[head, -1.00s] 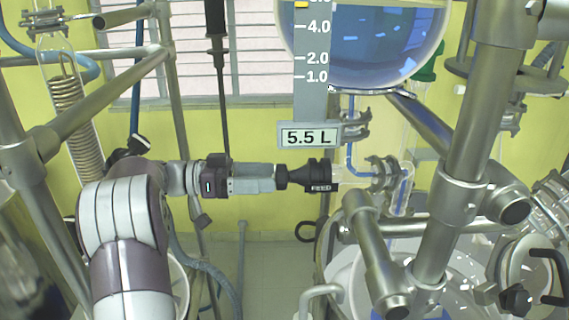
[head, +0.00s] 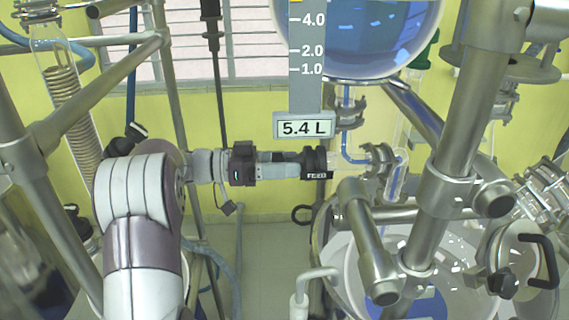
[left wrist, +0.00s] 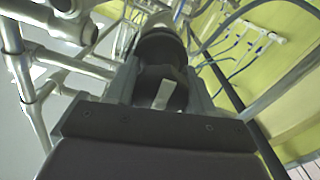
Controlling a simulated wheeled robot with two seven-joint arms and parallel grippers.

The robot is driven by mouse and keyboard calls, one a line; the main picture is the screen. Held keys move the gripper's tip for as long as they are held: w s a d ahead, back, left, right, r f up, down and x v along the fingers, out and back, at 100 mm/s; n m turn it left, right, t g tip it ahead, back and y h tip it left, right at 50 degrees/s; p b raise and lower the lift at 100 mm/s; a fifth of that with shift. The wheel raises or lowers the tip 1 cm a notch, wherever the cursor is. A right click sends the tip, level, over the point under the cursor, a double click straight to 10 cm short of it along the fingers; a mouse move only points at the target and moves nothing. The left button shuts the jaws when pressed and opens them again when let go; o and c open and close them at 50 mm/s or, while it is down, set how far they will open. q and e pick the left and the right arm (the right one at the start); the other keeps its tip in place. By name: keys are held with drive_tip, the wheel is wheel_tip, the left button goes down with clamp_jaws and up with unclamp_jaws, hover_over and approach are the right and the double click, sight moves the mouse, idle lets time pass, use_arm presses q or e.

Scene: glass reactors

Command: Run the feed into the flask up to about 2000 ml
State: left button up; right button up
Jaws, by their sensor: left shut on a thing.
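The black feed valve knob (head: 318,174), labelled FEED, sits on the glass line at the centre. My left gripper (head: 288,163) is shut on it from the left. The left wrist view shows the dark knob (left wrist: 163,55) between the fingers. The round glass vessel (head: 370,35) above holds blue liquid beside a scale marked 1.0 to 4.0. The display (head: 304,128) reads 5.4 L. Blue liquid shows in the tube (head: 346,145) leading to the valve. Blue also shows low in the large glass vessel (head: 345,265) below, whose volume marks I cannot read. My right gripper is out of view.
Thick metal posts and clamps (head: 450,190) stand close on the right. A grey frame pole (head: 170,90) and a coil condenser (head: 70,110) stand on the left. A bent white pipe (head: 318,275) rises at the bottom centre. Floor shows free below my left gripper.

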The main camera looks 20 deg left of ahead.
use_arm(q)
drive_tip(key=n+b, duration=1.5)
drive_tip(key=n, duration=0.1)
drive_tip(key=n+b, duration=1.5)
drive_tip(key=n, duration=0.1)
drive_tip(key=shift+f+n, duration=0.2)
drive_tip(key=shift+n, duration=0.2)
idle(0.4)
idle(0.4)
drive_tip(key=o, duration=1)
drive_tip(key=shift+o, duration=0.2)
drive_tip(key=shift+r, duration=0.1)
